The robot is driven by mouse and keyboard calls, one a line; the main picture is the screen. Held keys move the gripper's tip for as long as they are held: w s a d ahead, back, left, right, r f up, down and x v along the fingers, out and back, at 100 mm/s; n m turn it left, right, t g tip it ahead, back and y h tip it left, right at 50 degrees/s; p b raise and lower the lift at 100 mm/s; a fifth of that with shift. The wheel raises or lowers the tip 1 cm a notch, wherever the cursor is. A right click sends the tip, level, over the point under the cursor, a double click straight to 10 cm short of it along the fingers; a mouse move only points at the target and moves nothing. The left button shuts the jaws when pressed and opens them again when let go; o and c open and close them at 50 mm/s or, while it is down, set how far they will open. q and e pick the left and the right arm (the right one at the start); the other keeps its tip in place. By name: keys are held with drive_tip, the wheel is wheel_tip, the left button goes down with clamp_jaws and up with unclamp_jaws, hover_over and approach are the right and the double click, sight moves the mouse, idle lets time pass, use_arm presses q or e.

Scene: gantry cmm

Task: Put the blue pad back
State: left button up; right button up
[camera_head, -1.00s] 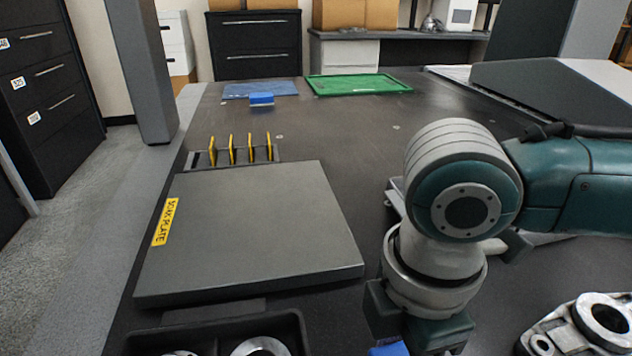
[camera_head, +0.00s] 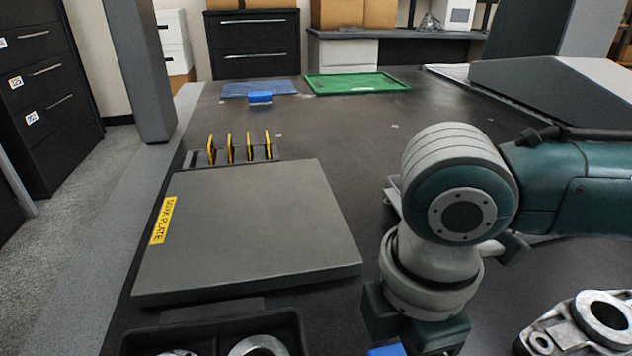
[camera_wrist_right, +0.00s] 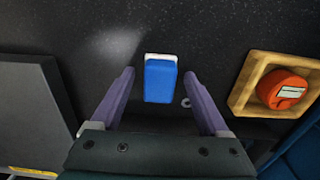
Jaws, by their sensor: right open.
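A blue pad with a white edge (camera_wrist_right: 161,80) lies on the dark table in the right wrist view, ahead of and between my right gripper's fingertips (camera_wrist_right: 162,85). The fingers are spread apart and I see no contact with it. A blue patch (camera_head: 386,350) shows at the bottom edge of the head view, beside my right wrist, mostly cut off. A second blue block (camera_head: 260,98) sits far back, at the front edge of a blue mat (camera_head: 259,88). My left gripper is in neither view.
A grey soak plate (camera_head: 245,230) lies left of my right arm, with a rack of yellow-edged pieces (camera_head: 240,150) behind it. A dark tray of metal rings (camera_head: 290,325), a metal casting (camera_head: 590,325) and a green tray (camera_head: 355,83) surround. A wooden tray (camera_wrist_right: 243,97) holds a red round object (camera_wrist_right: 282,89).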

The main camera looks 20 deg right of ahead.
wheel_tip(320, 180, up, 12)
drive_tip(key=p, duration=0.4)
drive_tip(key=s+a+f+m+t+y, duration=0.1)
drive_tip(key=s+a+m+t+y, duration=0.2)
drive_tip(key=a, duration=0.5)
drive_tip(key=s+d+f+m+h, duration=0.1)
drive_tip(key=s+d+m+h, duration=0.1)
drive_tip(key=s+d+m, duration=0.3)
drive_tip(key=d+m, duration=0.4)
drive_tip(key=m, duration=0.1)
drive_tip(key=shift+s+d+f+t+h, duration=0.15)
drive_tip(key=shift+s+f+t+h, duration=0.15)
drive_tip(key=shift+f+h, duration=0.1)
